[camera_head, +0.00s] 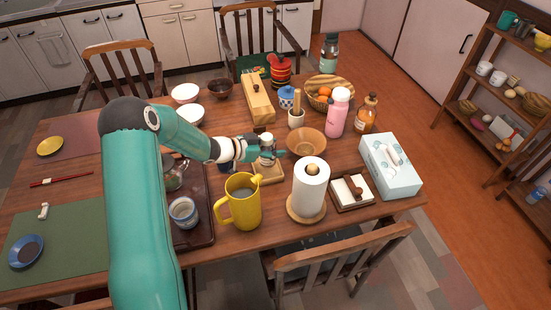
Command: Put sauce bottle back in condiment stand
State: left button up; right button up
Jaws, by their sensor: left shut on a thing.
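My left gripper (270,147) reaches in from the left and is shut on a small whitish bottle, which I take to be the sauce bottle (267,158). The fingers hide much of it, and its shape is hard to make out. The gripper is just above a small light wooden tray, apparently the condiment stand (270,175). I cannot tell whether the bottle touches the stand. My right gripper is not in view.
A yellow pitcher (241,202) and a paper towel roll (311,187) stand close in front. A brown bowl (306,142) is just right of the gripper. A pink bottle (338,112), an amber bottle (367,113) and a tissue box (390,166) stand farther right.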

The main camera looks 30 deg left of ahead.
pick_arm(q)
jog(key=shift+f, duration=2.1)
jog(key=shift+f, duration=0.15)
jog(key=o, duration=1.3)
jog(key=shift+o, duration=0.2)
jog(key=shift+r, duration=0.2)
jog(key=v, duration=1.2)
jog(key=shift+b, duration=0.4)
